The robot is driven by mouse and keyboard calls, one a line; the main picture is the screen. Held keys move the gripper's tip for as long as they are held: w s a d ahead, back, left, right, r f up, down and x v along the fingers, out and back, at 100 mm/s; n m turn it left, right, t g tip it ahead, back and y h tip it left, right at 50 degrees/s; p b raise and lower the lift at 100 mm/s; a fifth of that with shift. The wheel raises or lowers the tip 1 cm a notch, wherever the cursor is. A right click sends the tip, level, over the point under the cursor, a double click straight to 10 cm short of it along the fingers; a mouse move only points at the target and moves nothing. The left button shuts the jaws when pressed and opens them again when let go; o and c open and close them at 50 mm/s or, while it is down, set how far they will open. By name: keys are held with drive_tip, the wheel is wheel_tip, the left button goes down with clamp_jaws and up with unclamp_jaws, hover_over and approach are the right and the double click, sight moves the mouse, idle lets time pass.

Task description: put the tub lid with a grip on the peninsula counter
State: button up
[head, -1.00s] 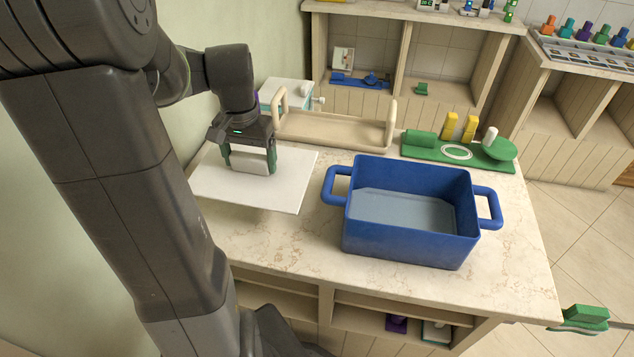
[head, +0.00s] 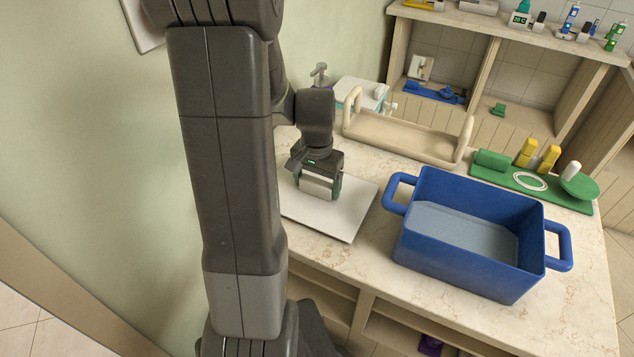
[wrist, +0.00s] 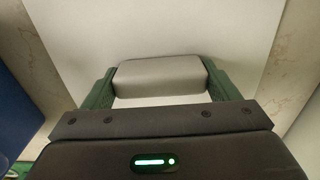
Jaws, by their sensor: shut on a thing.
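The tub lid (head: 345,219) is a flat white rectangular plate at the left part of the marbled peninsula counter (head: 372,252). Its pale grey block-shaped grip (wrist: 160,76) stands between my green fingers in the wrist view. My gripper (head: 318,187) points down and is shut on this grip. The lid looks level and lies over the counter top, left of the blue tub (head: 470,278). I cannot tell whether its underside touches the counter. The lid's left part is hidden behind my arm in the head view.
The open blue tub with two side handles takes up the counter's middle. A beige handled tray (head: 405,136) stands behind the lid. A green board (head: 510,178) with yellow and green pieces lies at the back right. Bare counter shows in front of the lid and tub.

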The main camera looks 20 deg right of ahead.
sight(317, 181)
drive_tip(key=shift+f, duration=0.2)
drive_tip(key=o, duration=0.9)
drive_tip(key=shift+r, duration=0.1)
wheel_tip(317, 181, up, 12)
drive_tip(key=shift+r+p, duration=0.15)
drive_tip(key=shift+p, duration=0.45)
